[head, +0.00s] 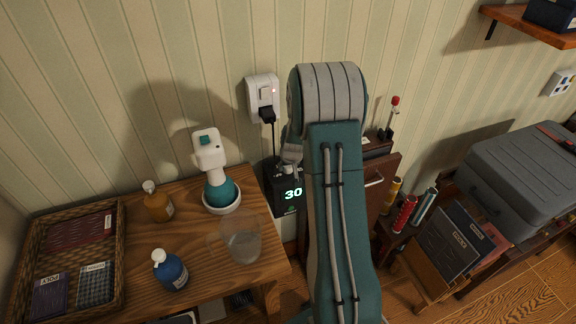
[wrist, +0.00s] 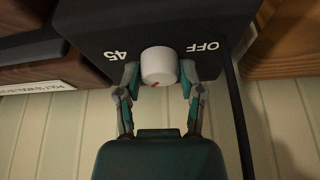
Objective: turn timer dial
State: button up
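The timer is a black box with a lit green "30" (head: 291,196), standing against the wall behind the table in the head view. In the wrist view, its dark face (wrist: 95,25) carries upside-down labels "45" and "OFF". Its white round dial (wrist: 158,65) sits between these labels and has a red mark at its lower edge. My gripper (wrist: 159,80) has one finger on each side of the dial, very close to it. Thin gaps seem to show, but contact is hard to judge.
A wooden table (head: 205,265) at left holds a wicker basket (head: 118,225), amber bottle (head: 158,205), blue bottle (head: 170,270), teal-and-white device (head: 220,190) and clear glass (head: 241,240). A wall plug (head: 263,98) has a black cord running down to the timer. A grey case (head: 520,175) stands right.

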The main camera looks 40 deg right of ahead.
jog(key=shift+o, duration=0.9)
jog(key=v, duration=1.2)
jog(key=shift+w, duration=0.1)
